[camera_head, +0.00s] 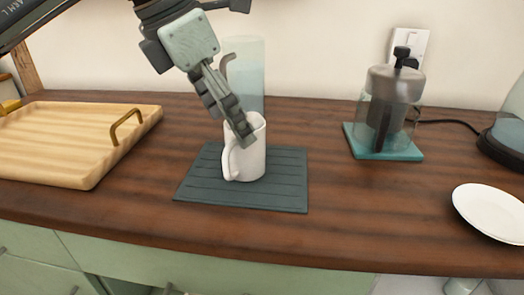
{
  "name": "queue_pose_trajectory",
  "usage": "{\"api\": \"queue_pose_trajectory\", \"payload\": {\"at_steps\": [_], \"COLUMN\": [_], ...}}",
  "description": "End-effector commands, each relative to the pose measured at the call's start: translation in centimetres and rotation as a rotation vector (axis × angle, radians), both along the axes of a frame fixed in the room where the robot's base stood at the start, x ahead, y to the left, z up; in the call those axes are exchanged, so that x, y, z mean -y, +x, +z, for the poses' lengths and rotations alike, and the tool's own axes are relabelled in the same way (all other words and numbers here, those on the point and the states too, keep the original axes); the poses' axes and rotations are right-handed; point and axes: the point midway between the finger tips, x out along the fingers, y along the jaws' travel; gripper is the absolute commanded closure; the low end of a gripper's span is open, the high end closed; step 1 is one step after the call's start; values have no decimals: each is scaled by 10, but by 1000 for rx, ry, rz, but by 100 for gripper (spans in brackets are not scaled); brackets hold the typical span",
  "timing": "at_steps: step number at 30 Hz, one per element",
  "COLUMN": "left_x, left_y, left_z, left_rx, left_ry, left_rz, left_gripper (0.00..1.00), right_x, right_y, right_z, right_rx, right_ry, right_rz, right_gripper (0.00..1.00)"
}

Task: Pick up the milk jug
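A white jug (250,163) with a loop handle on its left side stands upright on a dark slatted mat (290,192). My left gripper (241,134) reaches down over it from the upper left. Its fingertips overlap the jug's rim and upper left side, above the handle. The fingers line up in this view and hide part of the rim. I cannot tell whether they touch the jug or how far apart they are. My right gripper is not in view.
A clear glass pitcher (250,75) stands close behind the jug. A wooden tray (60,160) with a brass handle lies at left. A glass press (385,95) on a teal board (390,154), a dark-based appliance (505,145) and a white plate (490,208) are at right. The front middle-right counter is clear.

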Motion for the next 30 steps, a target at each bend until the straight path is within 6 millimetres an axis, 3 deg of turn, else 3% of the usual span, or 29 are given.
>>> {"api": "queue_pose_trajectory", "payload": {"at_steps": [15, 24, 30], "left_x": [33, 36, 36], "left_y": [11, 12, 12], "left_z": [-57, -64, -64], "left_rx": [-5, -3, -4], "left_ry": [0, 0, -1], "left_rz": [-4, -4, -5], "left_gripper": [23, 23, 46], "right_x": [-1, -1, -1], "right_y": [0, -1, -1], "right_z": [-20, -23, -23], "right_rx": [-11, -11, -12], "right_ry": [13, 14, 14], "right_rz": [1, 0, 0], "right_gripper": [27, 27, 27]}}
